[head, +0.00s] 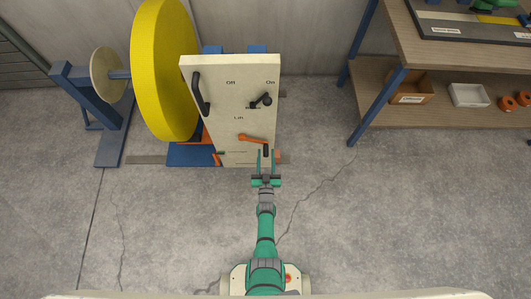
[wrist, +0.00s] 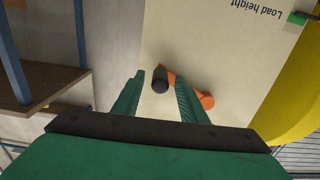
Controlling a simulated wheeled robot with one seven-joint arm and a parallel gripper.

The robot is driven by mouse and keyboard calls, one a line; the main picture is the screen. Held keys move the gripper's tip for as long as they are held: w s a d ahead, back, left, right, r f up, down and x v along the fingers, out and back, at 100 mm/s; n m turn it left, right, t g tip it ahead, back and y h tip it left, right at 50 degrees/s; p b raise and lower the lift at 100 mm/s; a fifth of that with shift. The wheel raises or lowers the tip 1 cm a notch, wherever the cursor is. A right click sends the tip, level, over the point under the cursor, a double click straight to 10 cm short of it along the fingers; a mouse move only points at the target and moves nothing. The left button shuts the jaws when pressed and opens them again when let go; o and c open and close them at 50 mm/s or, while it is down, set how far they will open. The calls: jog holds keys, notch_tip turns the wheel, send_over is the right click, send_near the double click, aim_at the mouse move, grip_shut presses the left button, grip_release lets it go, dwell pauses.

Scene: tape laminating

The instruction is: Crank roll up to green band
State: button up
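The large yellow roll (head: 163,70) stands upright on the stand, left of the cream panel (head: 225,125). An orange crank (head: 250,138) with a black grip is low on the panel's right side. In the wrist view the black grip (wrist: 160,80) appears between the fingertips, and the orange crank arm (wrist: 205,99) runs behind the right finger. My gripper (head: 265,152) is open around or just short of the grip; contact cannot be told. A green band (wrist: 298,18) shows beside the "Load height" label. A small green mark (head: 219,153) and orange pointer (head: 217,160) show at the panel's lower left.
A shelf unit with a wooden lower shelf (head: 445,108) stands at the right, holding bins and orange rolls. The floor (head: 370,220) is clear.

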jog(key=shift+w, duration=0.7)
grip_shut()
dwell(1.1)
